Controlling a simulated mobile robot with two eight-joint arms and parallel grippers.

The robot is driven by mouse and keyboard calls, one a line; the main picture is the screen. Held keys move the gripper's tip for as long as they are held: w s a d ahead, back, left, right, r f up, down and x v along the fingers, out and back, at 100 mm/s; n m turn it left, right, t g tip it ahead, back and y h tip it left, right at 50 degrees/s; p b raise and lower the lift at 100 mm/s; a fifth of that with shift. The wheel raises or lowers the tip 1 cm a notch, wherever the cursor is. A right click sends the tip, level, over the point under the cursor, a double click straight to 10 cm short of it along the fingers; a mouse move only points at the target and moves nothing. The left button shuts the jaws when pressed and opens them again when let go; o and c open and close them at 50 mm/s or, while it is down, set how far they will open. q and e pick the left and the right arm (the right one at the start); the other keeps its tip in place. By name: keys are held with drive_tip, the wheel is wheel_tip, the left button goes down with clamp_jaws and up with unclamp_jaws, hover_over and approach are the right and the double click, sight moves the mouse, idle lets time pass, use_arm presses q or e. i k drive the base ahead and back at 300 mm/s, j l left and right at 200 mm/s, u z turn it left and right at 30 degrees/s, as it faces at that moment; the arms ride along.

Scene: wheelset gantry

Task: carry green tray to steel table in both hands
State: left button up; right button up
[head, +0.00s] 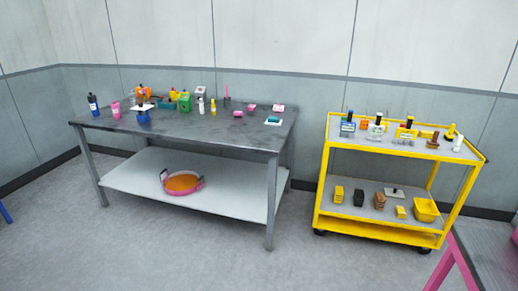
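The steel table (215,135) stands at the left against the wall, with a dark grey top and a pale lower shelf (130,178). Several small items crowd the back left of its top, and the front right part is bare. I cannot make out a green tray in this view. A round pink pan with an orange inside and upright handles (182,183) sits on the lower shelf. Neither of my grippers is in view.
A yellow cart (325,170) with small items on both shelves stands to the right of the steel table. A grey surface with a pink leg (450,266) shows at the bottom right edge. The floor (190,250) in front of the table is clear.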

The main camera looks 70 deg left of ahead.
sight(208, 128)
drive_tip(key=i+u, duration=0.2)
drive_tip(key=u, duration=0.15)
drive_tip(key=i+u, duration=0.2)
drive_tip(key=u, duration=0.15)
